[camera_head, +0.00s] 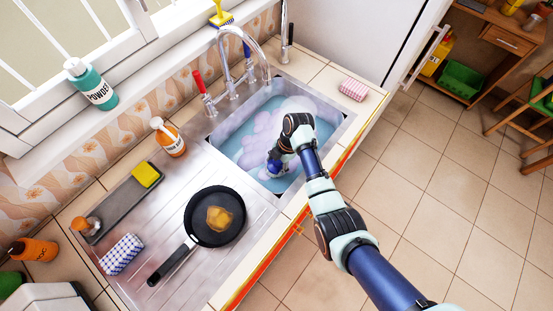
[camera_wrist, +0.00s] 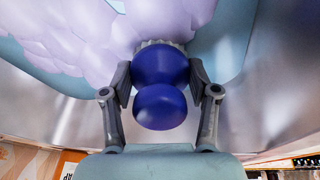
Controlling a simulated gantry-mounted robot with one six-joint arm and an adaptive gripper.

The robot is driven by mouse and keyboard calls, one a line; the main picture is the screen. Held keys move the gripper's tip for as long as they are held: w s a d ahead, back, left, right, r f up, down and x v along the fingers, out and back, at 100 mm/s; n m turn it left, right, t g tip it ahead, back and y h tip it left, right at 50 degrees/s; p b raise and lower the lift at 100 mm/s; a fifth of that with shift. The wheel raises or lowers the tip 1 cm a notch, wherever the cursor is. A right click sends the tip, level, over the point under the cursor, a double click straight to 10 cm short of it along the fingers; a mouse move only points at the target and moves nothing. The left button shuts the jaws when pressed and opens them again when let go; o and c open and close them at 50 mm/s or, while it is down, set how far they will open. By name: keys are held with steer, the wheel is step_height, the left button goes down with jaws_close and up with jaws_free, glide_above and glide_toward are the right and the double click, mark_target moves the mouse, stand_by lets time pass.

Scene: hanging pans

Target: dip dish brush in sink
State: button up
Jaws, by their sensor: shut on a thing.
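The dish brush (camera_wrist: 160,68) has a rounded blue handle and a rim of pale bristles at its far end. My gripper (camera_wrist: 160,82) is shut on the blue handle, with one finger on each side. In the head view, my gripper (camera_head: 278,160) reaches down into the sink (camera_head: 238,165), near its front corner. The sink holds blue water and lilac foam (camera_head: 262,135). In the wrist view, the bristles are beside or against the foam (camera_wrist: 75,40). I cannot tell how deep they sit, and my arm hides much of the brush in the head view.
A tap (camera_head: 233,75) with a red handle stands behind the sink. A black pan (camera_head: 202,225) lies on the drainboard to the left. An orange bottle (camera_head: 172,143) and a yellow sponge (camera_head: 147,174) are nearby. A pink cloth (camera_head: 354,90) lies on the right counter.

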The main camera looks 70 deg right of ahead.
step_height(320, 180, up, 14)
steer(key=p, duration=1.2)
steer(key=shift+r+p, duration=0.2)
steer(key=shift+p, duration=0.1)
